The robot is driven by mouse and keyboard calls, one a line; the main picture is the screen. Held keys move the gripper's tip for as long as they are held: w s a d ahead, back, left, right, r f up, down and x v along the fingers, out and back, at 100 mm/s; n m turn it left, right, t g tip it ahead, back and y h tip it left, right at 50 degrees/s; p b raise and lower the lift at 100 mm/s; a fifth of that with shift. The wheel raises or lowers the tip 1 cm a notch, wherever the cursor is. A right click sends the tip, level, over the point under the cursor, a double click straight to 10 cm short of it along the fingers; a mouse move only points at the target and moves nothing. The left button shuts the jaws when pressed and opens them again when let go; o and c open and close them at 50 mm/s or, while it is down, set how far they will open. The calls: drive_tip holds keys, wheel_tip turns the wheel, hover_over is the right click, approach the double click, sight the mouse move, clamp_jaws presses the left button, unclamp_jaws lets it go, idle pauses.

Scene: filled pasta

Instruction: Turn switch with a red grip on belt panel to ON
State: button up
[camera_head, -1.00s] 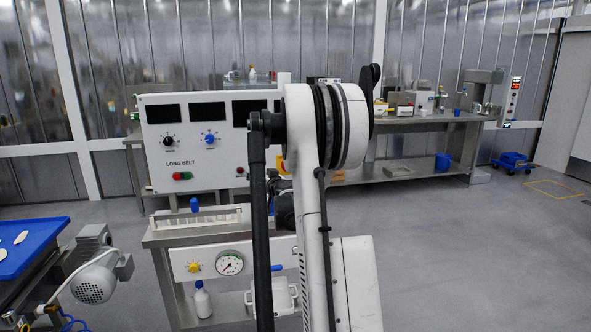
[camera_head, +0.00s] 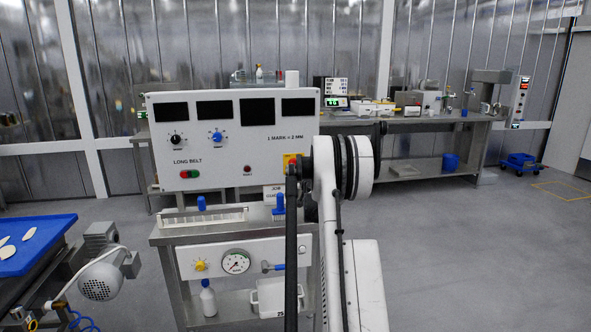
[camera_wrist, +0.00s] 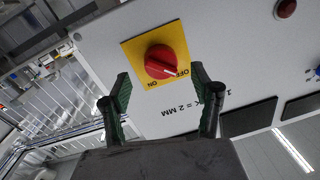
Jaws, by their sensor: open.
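The switch with a red grip (camera_wrist: 160,61) sits on a yellow plate (camera_wrist: 131,46) on the white belt panel (camera_wrist: 215,40). The wrist view is turned over, so the lettering reads upside down. The white mark on the grip points toward the OFF label. The ON label is at the plate's lower edge. My gripper (camera_wrist: 159,75) is open and empty, its dark green fingers spread to either side of the grip in the picture. I see no contact. In the head view, the yellow plate (camera_head: 287,158) shows at the belt panel's (camera_head: 235,145) lower right, partly covered by my arm.
The panel also carries black and blue knobs (camera_head: 216,138), green and red buttons (camera_head: 189,174) and dark displays. Below it stands a metal cart (camera_head: 165,235) with a gauge (camera_head: 236,261). A motor and blue tray (camera_head: 35,245) are at left.

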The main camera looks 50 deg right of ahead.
sight(296, 167)
drive_tip(key=shift+x, duration=2.3)
drive_tip(key=c, duration=1.1)
drive_tip(key=shift+c, duration=0.2)
